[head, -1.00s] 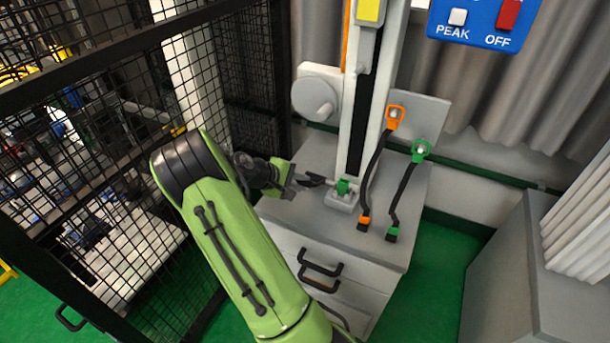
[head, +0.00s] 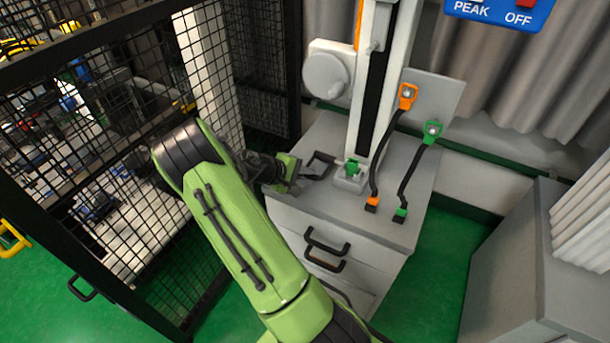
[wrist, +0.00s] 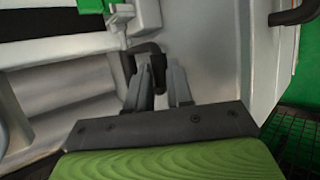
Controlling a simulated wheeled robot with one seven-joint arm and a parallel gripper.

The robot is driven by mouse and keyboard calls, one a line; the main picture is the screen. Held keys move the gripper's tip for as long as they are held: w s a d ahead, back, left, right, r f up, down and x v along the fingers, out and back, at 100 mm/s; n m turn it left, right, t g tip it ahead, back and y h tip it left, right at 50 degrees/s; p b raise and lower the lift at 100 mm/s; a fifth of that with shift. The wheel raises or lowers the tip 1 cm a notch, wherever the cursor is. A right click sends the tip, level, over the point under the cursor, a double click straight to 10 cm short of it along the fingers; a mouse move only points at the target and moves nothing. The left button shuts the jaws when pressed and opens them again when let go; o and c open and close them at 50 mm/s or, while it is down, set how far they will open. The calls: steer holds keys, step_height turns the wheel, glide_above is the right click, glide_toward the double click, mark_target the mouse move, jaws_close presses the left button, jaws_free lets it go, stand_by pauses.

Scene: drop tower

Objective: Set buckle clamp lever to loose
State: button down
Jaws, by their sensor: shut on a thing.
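The buckle clamp (head: 350,176) is a small pale block with a green part, at the foot of the white tower on the grey cabinet. Its black bent lever (head: 322,159) reaches out to the left. My gripper (head: 298,178) is at the left edge of the cabinet top, at the outer end of the lever. In the wrist view the black lever (wrist: 150,50) runs in between the two grey fingers of my gripper (wrist: 162,77), which are shut on it. The fingers hide part of the lever.
An orange-ended strap (head: 378,160) and a green-ended strap (head: 413,170) stand to the right of the clamp. A black mesh fence (head: 130,130) is close on the left. Black drawer handles (head: 327,245) stick out from the cabinet front.

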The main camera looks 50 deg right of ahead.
steer(key=shift+s+a+f, duration=0.15)
steer(key=shift+a+f, duration=0.2)
steer(key=shift+f, duration=0.35)
steer(key=c, duration=1.5)
jaws_free()
steer(key=o, duration=0.5)
steer(key=shift+d+f, duration=0.1)
steer(key=shift+d, duration=0.1)
steer(key=shift+r, duration=0.25)
steer(key=p+v, duration=0.4)
steer(key=v, duration=1.1)
steer(key=shift+w+r+p, duration=0.25)
steer(key=shift+r+p, duration=0.1)
steer(key=shift+r, duration=0.05)
